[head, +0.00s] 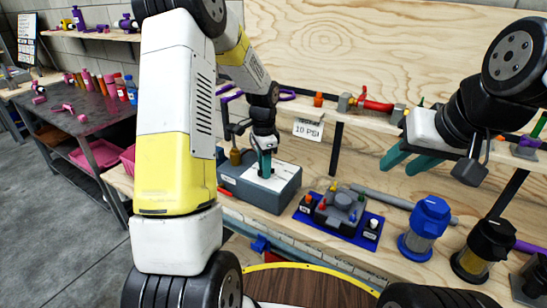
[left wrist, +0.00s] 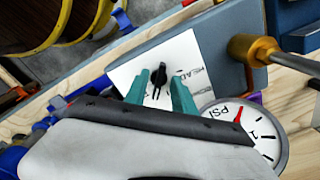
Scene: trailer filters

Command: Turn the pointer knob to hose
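The black pointer knob (left wrist: 159,76) sits on a white label plate on top of the grey box (head: 284,194). Lettering on the plate is partly hidden, and I cannot read a "hose" mark. In the left wrist view the knob stands between the two teal fingers of my left gripper (left wrist: 160,84), with a visible gap on each side. In the head view my left gripper (head: 264,160) points down at the box top and hides the knob. My right gripper (head: 408,160) is open and empty, raised over the right side of the bench.
A brass fitting (left wrist: 252,48) and a pressure gauge (left wrist: 250,130) lie close to the box. A blue tray (head: 358,238) with a grey device is to its right. Blue (head: 424,228) and black-yellow (head: 484,248) filter housings stand further right. A shelf with small parts runs behind.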

